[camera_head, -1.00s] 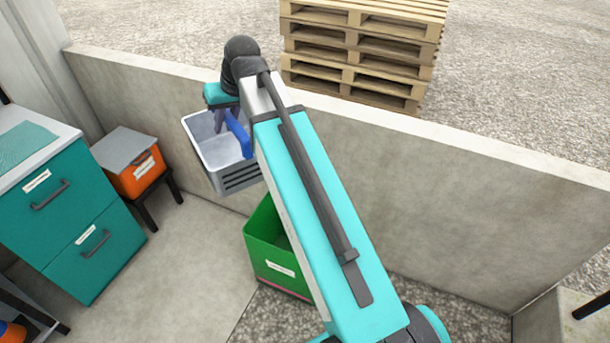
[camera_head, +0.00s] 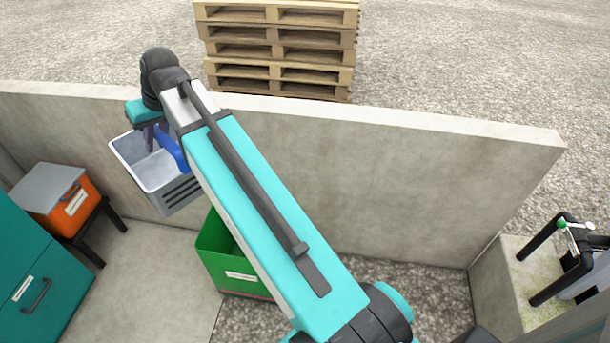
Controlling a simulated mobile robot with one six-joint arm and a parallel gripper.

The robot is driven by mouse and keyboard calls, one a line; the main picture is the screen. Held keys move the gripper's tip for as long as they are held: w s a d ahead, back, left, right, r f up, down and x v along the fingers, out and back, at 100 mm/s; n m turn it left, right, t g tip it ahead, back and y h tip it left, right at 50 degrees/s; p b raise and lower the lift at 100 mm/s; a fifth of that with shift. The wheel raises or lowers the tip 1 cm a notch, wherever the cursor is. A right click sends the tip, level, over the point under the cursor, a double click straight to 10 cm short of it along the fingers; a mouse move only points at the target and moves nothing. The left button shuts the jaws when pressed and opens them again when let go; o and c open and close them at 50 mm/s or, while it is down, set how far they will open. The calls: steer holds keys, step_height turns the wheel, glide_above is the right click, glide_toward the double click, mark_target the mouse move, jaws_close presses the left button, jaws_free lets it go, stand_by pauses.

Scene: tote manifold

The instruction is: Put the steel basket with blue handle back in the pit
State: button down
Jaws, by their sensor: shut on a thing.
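The steel basket (camera_head: 150,172) is a grey open-topped box with slots in its side and a blue handle (camera_head: 172,148). It hangs in the air in front of the concrete wall, at the left of the view. My gripper (camera_head: 155,138) is shut on the basket and holds it from above. The arm partly hides the handle and the fingertips. I cannot make out a pit for certain; a gravel-floored area (camera_head: 400,285) shows below the wall at the right.
A green crate (camera_head: 215,262) stands on the ground below the arm. An orange box with a grey lid (camera_head: 75,208) sits on a black stand at the left, by teal drawers (camera_head: 30,285). A concrete wall (camera_head: 400,190) runs behind. A concrete block (camera_head: 515,280) with black pipework (camera_head: 560,255) is at right.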

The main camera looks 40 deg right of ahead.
steer(key=s+f, duration=0.1)
steer(key=f, duration=0.1)
steer(key=s+d+f, duration=0.1)
steer(key=s+f, duration=0.3)
steer(key=shift+s+d+f, duration=0.15)
steer(key=shift+d+f, duration=0.05)
steer(key=shift+d, duration=0.15)
steer(key=shift+s, duration=0.1)
